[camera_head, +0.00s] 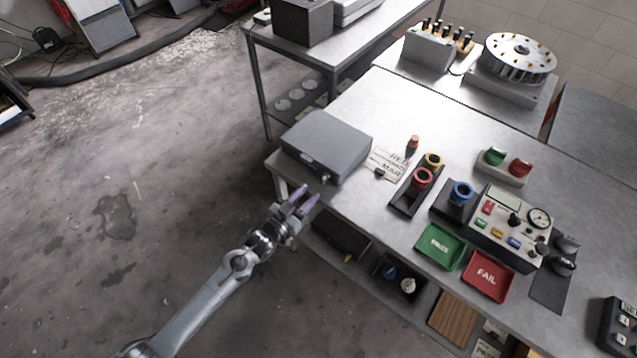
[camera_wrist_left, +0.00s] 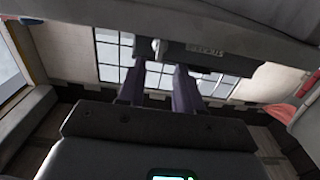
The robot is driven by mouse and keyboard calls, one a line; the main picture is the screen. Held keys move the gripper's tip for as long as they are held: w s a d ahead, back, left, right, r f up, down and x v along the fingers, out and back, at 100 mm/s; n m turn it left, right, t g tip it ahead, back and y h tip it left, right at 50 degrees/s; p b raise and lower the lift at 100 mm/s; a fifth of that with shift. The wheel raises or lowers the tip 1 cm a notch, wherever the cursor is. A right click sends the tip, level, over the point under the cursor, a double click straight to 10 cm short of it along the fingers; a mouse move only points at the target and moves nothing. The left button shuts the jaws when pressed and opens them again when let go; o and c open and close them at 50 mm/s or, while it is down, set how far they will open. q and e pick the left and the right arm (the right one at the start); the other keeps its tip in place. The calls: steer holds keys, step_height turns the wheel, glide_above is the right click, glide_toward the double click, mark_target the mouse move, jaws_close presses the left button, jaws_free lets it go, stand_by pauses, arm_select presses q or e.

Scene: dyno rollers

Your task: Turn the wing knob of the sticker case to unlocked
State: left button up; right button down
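A closed grey case (camera_head: 322,141), which I take to be the sticker case, sits at the near left corner of the workbench. A small light knob (camera_head: 326,178) is on its front face. The knob (camera_wrist_left: 157,46) also shows in the left wrist view, just past the fingertips and roughly between them. A small printed label (camera_wrist_left: 206,49) is right of it. I cannot read the knob's setting. My left gripper (camera_head: 304,197) is in front of the case, its purple fingers apart and empty. The fingers (camera_wrist_left: 160,70) do not appear to touch the knob. My right gripper is not in view.
Beside the case are a paper sheet (camera_head: 389,163), a black holder (camera_head: 408,200) with ringed cups, a green PASS tray (camera_head: 440,246) and a red FAIL tray (camera_head: 487,276). A lower shelf (camera_head: 350,262) runs under the bench.

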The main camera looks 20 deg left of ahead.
mark_target(321, 181)
arm_select(q)
steer(key=shift+b+x, duration=0.45)
steer(key=shift+x, duration=2.75)
steer(key=shift+r, duration=0.1)
jaws_close()
